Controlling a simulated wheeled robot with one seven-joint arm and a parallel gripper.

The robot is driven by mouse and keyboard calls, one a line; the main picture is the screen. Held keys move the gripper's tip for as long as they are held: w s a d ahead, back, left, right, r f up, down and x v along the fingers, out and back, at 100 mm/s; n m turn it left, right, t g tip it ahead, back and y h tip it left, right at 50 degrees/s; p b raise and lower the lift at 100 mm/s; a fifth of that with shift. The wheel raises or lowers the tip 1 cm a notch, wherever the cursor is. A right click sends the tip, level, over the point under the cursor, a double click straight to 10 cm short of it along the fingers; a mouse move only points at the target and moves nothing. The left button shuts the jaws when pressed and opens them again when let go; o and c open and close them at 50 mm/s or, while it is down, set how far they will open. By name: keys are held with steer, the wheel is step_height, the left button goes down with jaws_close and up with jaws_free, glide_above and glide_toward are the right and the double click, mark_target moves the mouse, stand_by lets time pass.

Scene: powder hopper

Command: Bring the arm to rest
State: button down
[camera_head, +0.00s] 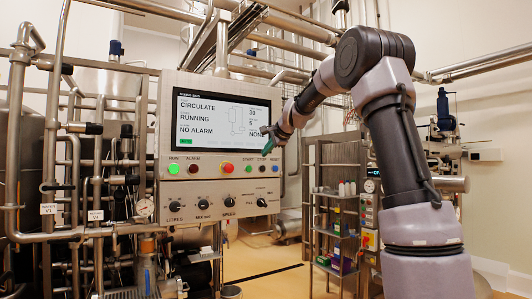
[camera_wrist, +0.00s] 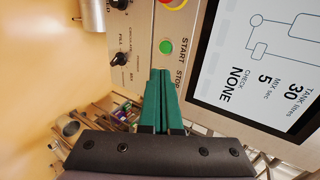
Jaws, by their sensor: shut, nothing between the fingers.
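My gripper (camera_head: 268,137) is raised in front of the control panel (camera_head: 166,128), near the lower right corner of its screen. Its green fingers (camera_wrist: 160,100) are together with nothing between them in the wrist view. The fingertips point at the panel strip close to the green START button (camera_wrist: 166,47) and the STOP label. I cannot tell whether they touch the panel. My arm is bent, coming in from the right of the head view. The screen (camera_head: 220,122) reads CIRCULATE, RUNNING, NO ALARM.
Below the screen are a red button (camera_head: 226,168), lamps and several black knobs (camera_head: 228,199). Steel pipes and gauges (camera_head: 145,207) crowd the left. A shelf rack (camera_head: 337,215) with bottles and boxes stands behind my arm. Some yellow floor (camera_head: 262,262) is clear.

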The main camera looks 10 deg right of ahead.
steer(key=s+d+f+n+g, duration=0.1)
steer(key=s+f+n, duration=0.2)
steer(key=s, duration=1.2)
steer(key=s+f+n+g+h, duration=0.1)
steer(key=s+f+n, duration=0.3)
steer(key=s, duration=1.1)
steer(key=s+d+f+n+g, duration=0.1)
steer(key=s+f+n+g, duration=0.1)
steer(key=s+f, duration=0.6)
steer(key=s+n, duration=0.1)
steer(key=s, duration=0.6)
steer(key=shift+d+h, duration=0.35)
steer(key=shift+h, duration=0.05)
